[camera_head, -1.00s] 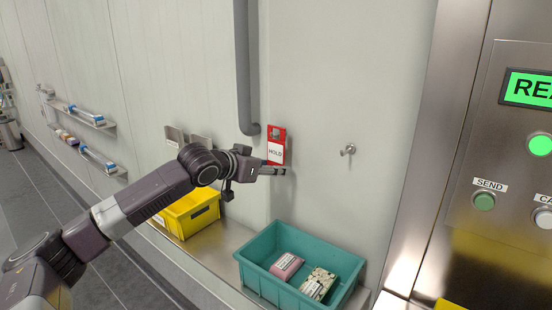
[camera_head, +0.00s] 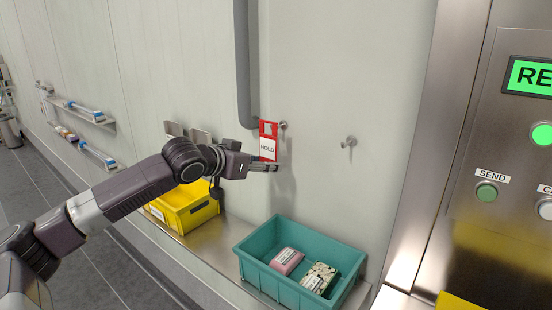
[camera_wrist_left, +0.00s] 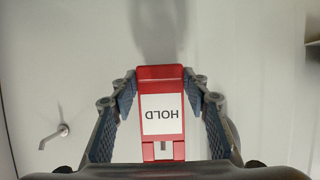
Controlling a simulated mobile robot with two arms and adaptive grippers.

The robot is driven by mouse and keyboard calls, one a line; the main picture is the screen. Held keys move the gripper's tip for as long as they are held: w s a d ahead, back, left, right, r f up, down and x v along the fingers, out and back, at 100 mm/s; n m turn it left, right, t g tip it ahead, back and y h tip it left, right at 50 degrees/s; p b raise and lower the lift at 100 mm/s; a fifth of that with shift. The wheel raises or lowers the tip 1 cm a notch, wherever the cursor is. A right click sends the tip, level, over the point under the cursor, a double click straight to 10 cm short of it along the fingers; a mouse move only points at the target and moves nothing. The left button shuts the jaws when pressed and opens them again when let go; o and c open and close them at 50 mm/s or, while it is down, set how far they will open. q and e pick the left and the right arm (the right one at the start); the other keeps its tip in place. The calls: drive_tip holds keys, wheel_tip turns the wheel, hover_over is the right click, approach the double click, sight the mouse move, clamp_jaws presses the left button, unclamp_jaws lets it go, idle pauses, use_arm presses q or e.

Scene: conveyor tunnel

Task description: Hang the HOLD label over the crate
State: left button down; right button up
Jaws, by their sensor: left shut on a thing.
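The HOLD label (camera_head: 268,152) is a red tag with a white panel and a slot near its top. My left gripper (camera_head: 266,167) is shut on its lower part and holds it upright in front of the wall. In the left wrist view, the label (camera_wrist_left: 162,117) appears upside down between the two fingers. A wall peg (camera_head: 284,125) shows just beside the label's upper right edge; I cannot tell whether they touch. The teal crate (camera_head: 252,248) stands below, holding a pink package (camera_head: 286,261) and a patterned package (camera_head: 318,279). My right gripper is not in view.
Another wall peg (camera_head: 348,142) is bare to the right; a peg (camera_wrist_left: 55,137) also shows in the left wrist view. A grey pipe (camera_head: 244,60) runs down the wall close to the label. A yellow crate (camera_head: 203,215) stands left, and a control panel (camera_head: 500,150) right.

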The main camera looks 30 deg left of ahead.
use_arm(q)
drive_tip(key=shift+s+a+b, duration=0.1)
drive_tip(key=shift+s+b, duration=1.2)
drive_tip(key=shift+s, duration=0.35)
